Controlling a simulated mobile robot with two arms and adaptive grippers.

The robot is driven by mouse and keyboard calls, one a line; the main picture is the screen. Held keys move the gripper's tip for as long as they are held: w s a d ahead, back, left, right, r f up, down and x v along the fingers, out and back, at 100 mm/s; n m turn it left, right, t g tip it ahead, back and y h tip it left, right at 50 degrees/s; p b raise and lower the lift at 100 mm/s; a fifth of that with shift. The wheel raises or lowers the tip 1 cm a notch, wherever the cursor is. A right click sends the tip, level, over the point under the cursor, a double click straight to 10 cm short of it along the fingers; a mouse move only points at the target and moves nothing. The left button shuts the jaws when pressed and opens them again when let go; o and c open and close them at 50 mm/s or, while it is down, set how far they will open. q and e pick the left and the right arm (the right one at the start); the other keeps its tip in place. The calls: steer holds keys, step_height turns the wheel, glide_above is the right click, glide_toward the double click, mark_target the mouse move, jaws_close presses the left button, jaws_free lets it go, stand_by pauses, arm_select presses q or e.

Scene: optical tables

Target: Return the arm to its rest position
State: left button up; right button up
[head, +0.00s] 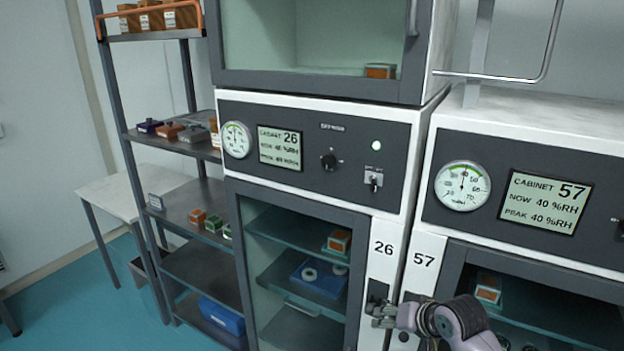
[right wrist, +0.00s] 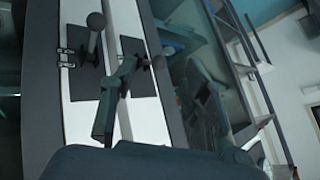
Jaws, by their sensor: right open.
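My right gripper (head: 383,314) is at the bottom of the head view, in front of the strip between the doors of cabinet 26 (head: 385,225) and cabinet 57 (head: 424,272). In the right wrist view its open fingers (right wrist: 165,80) stand apart, with nothing seen held between them. Two door latches with round knobs show there: one knob (right wrist: 96,20) is beyond the fingers, and the other (right wrist: 158,62) appears between them. I cannot tell whether a finger touches a latch. Both cabinet doors look closed. My left gripper is not in view.
A metal shelf rack (head: 122,128) with small boxes stands left of cabinet 26. A white table (head: 120,195) is beyond it. Behind cabinet 26's glass are a blue tray (head: 318,283) and an orange box (head: 339,241). Blue floor (head: 85,300) lies open at lower left.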

steer(key=s+a+f+n+g+h, duration=0.1)
steer(key=s+f+n, duration=0.15)
steer(key=s, duration=0.85)
steer(key=s+f+n+g+h, duration=0.15)
steer(key=s+f, duration=0.25)
steer(key=s, duration=0.7)
steer(key=s+a+f+n+g, duration=0.1)
steer(key=s+f+g, duration=0.15)
steer(key=s, duration=0.85)
step_height(320, 180, down, 32)
steer(key=b, duration=0.8)
steer(key=s+d+f+g+b, duration=0.1)
steer(key=s+f+b, duration=0.2)
steer(key=s+f, duration=0.6)
steer(key=s+d+f+b, duration=0.2)
steer(key=s+f, duration=0.6)
steer(key=f, duration=0.7)
steer(key=shift+s+f+g+b, duration=0.3)
steer(key=shift+s+g+b, duration=0.1)
steer(key=shift+b, duration=0.35)
steer(key=shift+d, duration=0.1)
steer(key=shift+c, duration=0.5)
